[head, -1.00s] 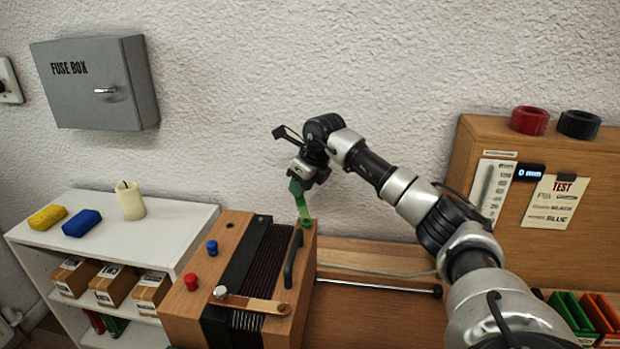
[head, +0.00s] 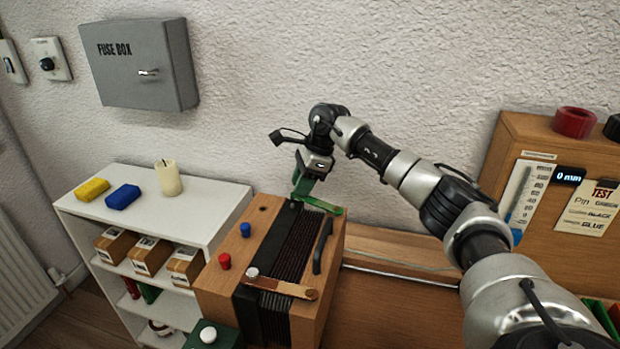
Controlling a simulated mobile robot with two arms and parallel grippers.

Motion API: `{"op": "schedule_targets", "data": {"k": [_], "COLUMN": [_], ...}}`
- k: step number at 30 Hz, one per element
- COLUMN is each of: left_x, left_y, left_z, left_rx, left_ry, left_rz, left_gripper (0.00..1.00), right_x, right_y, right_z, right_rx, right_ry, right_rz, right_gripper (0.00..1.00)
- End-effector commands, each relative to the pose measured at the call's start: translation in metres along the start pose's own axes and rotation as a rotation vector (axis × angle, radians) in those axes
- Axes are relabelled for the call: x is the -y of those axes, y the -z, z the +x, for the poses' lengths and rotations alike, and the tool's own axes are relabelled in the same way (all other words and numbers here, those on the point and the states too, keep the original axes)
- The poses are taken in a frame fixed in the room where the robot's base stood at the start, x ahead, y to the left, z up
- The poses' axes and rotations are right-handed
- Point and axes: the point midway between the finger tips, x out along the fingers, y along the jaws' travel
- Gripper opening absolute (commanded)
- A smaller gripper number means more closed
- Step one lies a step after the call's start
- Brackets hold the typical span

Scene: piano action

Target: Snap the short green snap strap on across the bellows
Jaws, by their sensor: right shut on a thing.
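The bellows (head: 287,258) are the dark pleated strip in the top of a wooden box, closed by a brown strap (head: 283,288) near their front end. The short green snap strap (head: 322,205) lies over the far end of the bellows, its right end at the wooden block on the right. Its left part rises to my right gripper (head: 304,184), which is shut on it above the bellows' far left side. Whether either strap end is snapped on is too small to tell. My left gripper is out of view.
A black handle (head: 322,246) stands right of the bellows. Red (head: 224,261) and blue (head: 245,230) knobs stand to the left. A white shelf (head: 225,200) adjoins the box on the left, and a wooden panel (head: 500,185) stands at the right.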

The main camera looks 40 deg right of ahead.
Motion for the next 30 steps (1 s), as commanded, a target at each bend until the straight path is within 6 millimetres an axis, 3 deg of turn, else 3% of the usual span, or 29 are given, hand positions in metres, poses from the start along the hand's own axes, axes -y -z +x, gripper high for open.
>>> {"op": "schedule_targets", "data": {"k": [12,30], "left_x": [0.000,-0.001], "left_y": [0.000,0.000], "left_z": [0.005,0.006], "left_rx": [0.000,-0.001], "left_ry": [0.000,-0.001], "left_rz": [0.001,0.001], "left_gripper": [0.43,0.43], "right_x": [-0.018,-0.023], "right_y": [-0.015,-0.018], "right_z": [0.005,0.006], "right_rx": [0.002,0.001], "right_ry": [-0.093,-0.117], "right_rz": [-0.230,-0.285], "right_gripper": [0.00,0.00]}}
